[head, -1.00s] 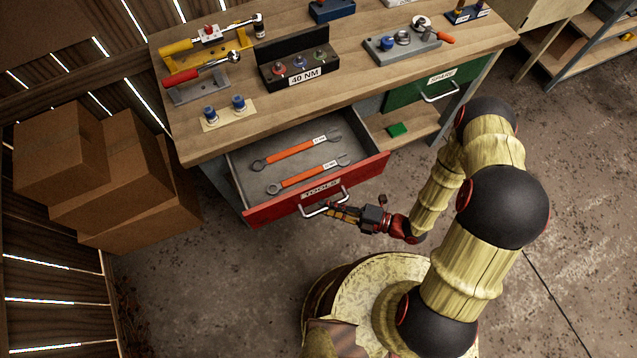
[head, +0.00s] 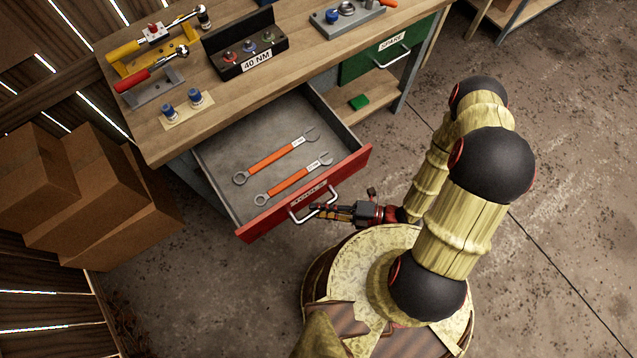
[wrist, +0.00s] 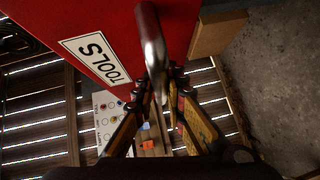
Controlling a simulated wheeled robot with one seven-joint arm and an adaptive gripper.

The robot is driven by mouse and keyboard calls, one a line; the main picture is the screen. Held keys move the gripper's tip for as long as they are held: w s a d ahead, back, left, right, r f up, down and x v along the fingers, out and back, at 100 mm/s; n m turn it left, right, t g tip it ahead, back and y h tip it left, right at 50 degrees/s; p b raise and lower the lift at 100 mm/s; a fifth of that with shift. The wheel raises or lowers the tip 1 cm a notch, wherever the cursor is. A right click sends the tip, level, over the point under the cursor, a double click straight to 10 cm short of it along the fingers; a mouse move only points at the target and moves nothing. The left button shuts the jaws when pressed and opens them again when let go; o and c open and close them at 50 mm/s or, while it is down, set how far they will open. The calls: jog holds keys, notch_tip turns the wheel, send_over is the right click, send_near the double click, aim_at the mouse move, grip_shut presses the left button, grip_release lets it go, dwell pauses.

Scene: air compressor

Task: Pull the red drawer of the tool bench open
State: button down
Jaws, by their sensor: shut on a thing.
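The red drawer (head: 305,196) of the tool bench stands well out from the bench, and its inside shows. Two orange-handled wrenches (head: 276,160) lie in it. Its front carries a TOOLS label and a metal bar handle (head: 313,206). My gripper (head: 325,211) is at the handle in the head view. In the wrist view the red drawer front (wrist: 95,35) fills the upper left, and the handle (wrist: 152,50) runs down between the fingers of my gripper (wrist: 160,95). The gripper is shut on the handle.
The wooden bench top (head: 225,115) holds a black 40 NM block (head: 245,55) and torque tools. A green SPARE drawer (head: 380,55) is shut at the right. Cardboard boxes (head: 85,195) stand at the left. Open concrete floor (head: 560,190) lies to the right.

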jog(key=c, duration=1.8)
grip_release()
jog(key=shift+d, duration=0.1)
jog(key=shift+d+r, duration=0.1)
jog(key=shift+d, duration=0.4)
jog(key=v, duration=1)
jog(key=shift+s+d, duration=0.2)
jog(key=shift+d, duration=0.15)
